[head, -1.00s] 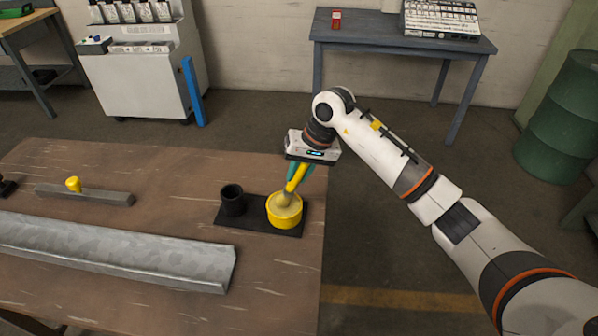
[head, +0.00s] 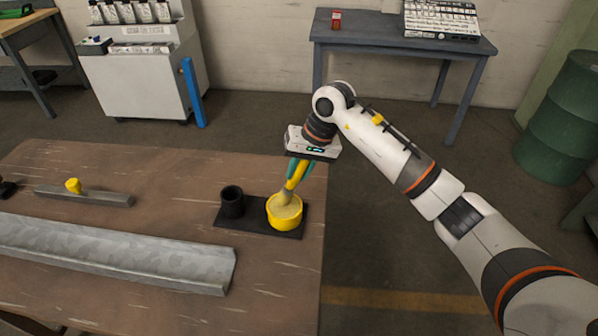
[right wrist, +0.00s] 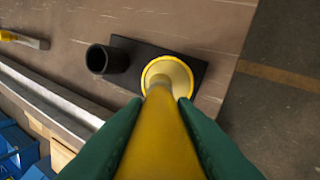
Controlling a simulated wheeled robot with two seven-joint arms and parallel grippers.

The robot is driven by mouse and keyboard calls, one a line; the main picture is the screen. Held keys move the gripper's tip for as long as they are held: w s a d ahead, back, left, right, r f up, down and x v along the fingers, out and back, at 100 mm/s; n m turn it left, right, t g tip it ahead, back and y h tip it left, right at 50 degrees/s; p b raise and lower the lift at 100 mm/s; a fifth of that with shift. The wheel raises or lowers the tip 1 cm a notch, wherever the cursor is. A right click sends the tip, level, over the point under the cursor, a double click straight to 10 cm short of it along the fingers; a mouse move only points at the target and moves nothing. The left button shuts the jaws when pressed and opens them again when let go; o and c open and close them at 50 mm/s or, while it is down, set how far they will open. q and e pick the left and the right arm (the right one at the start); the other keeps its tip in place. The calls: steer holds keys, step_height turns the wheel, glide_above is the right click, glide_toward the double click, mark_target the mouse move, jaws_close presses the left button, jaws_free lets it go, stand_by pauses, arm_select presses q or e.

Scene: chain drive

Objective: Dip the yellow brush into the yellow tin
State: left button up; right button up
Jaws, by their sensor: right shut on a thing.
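My right gripper (head: 298,167) is shut on the yellow brush (head: 294,180) and holds it tilted, head down, at the yellow tin (head: 284,213). In the right wrist view the brush handle (right wrist: 162,140) runs between my green fingers toward the tin (right wrist: 168,72). The brush's lower end is over or inside the tin's mouth; the exact depth cannot be told. The tin stands on the right part of a black plate (head: 258,226). My left gripper does not show.
A black cup (head: 232,200) stands on the same plate, left of the tin. A grey metal channel (head: 120,252) lies along the table front. A grey bar with a yellow knob (head: 74,185) lies at left. The table's right edge is close to the plate.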

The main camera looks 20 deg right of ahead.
steer(key=shift+r+p, duration=0.65)
steer(key=shift+r, duration=2.1)
